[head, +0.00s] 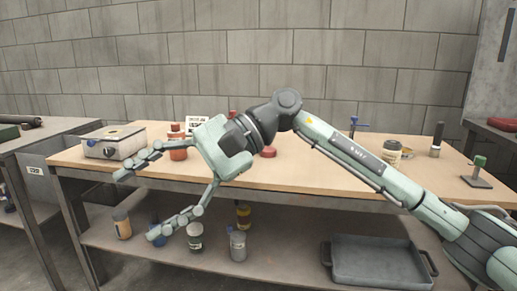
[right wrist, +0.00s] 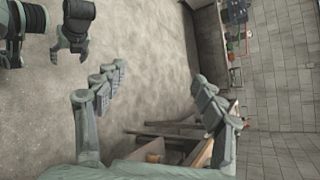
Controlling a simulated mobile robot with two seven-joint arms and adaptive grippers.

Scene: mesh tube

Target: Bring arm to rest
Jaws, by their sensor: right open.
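My right gripper (head: 138,205) is open and empty. Its two long jointed fingers point left and are spread apart, in front of the workbench's left part in the head view. My right arm comes in from the lower right, bends at a dark elbow-like joint and crosses in front of the bench. In the right wrist view the open right gripper (right wrist: 160,78) has nothing between its fingers, only floor behind. What looks like my left gripper (right wrist: 72,42) shows small at the upper left there; its opening is unclear. The left arm is absent from the head view.
The lower shelf holds several jars and a grey tray (head: 378,262).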

